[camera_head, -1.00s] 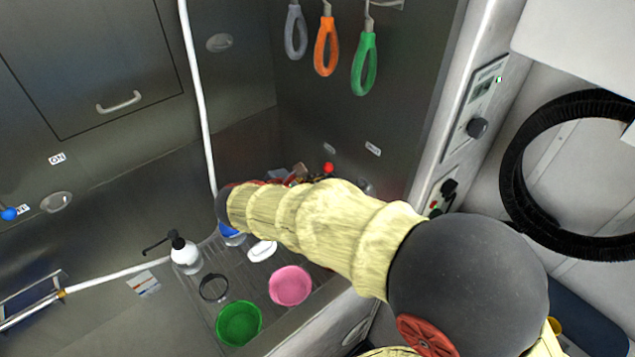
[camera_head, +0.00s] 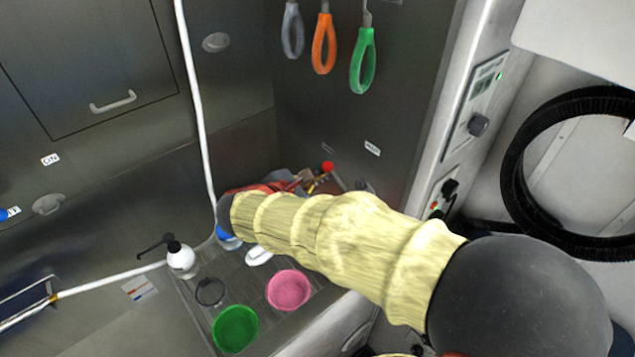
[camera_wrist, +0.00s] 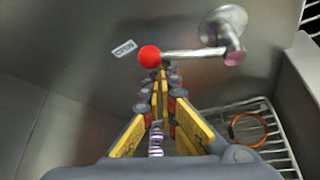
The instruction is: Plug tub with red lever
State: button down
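The red lever is a metal rod with a red ball knob (camera_wrist: 150,56) on the tub wall. The rod runs right to a round metal mount (camera_wrist: 228,25). The red knob also shows in the head view (camera_head: 328,166), just past my arm. My gripper (camera_wrist: 162,78) points at the wall with its tips just below the knob in the wrist picture. Its fingers are drawn together with nothing visible held between them. I cannot tell whether the tips touch the lever. In the head view my arm hides most of the gripper. The drain plug cannot be made out.
A green bowl (camera_head: 236,329), a pink bowl (camera_head: 289,289) and a white pump bottle (camera_head: 180,258) stand on the tub grate. An orange ring (camera_wrist: 248,130) lies on the grate at right. Grey, orange (camera_head: 324,44) and green loops hang above.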

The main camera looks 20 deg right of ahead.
aim_at(329, 169)
jog(key=shift+m+t, duration=0.7)
jog(key=r+b, duration=0.1)
jog(key=s+r, duration=0.1)
jog(key=s+r+b, duration=0.1)
jog(key=shift+d+r+b, duration=0.25)
jog(key=shift+d+b, duration=0.05)
jog(key=shift+d, duration=0.05)
jog(key=shift+m+t, duration=0.4)
jog(key=shift+m, duration=0.1)
jog(key=shift+s+d+r, duration=0.35)
jog(key=shift+s+r, duration=0.1)
jog(key=shift+s, duration=0.25)
jog(key=shift+s+d+r, duration=0.3)
jog(key=shift+s+r, duration=0.2)
jog(key=shift+s, duration=0.25)
jog(key=shift+s+d+r, duration=0.35)
jog(key=shift+s+r, duration=0.1)
jog(key=shift+s, duration=0.35)
jog(key=shift+r, duration=0.1)
jog(key=v, duration=1.2)
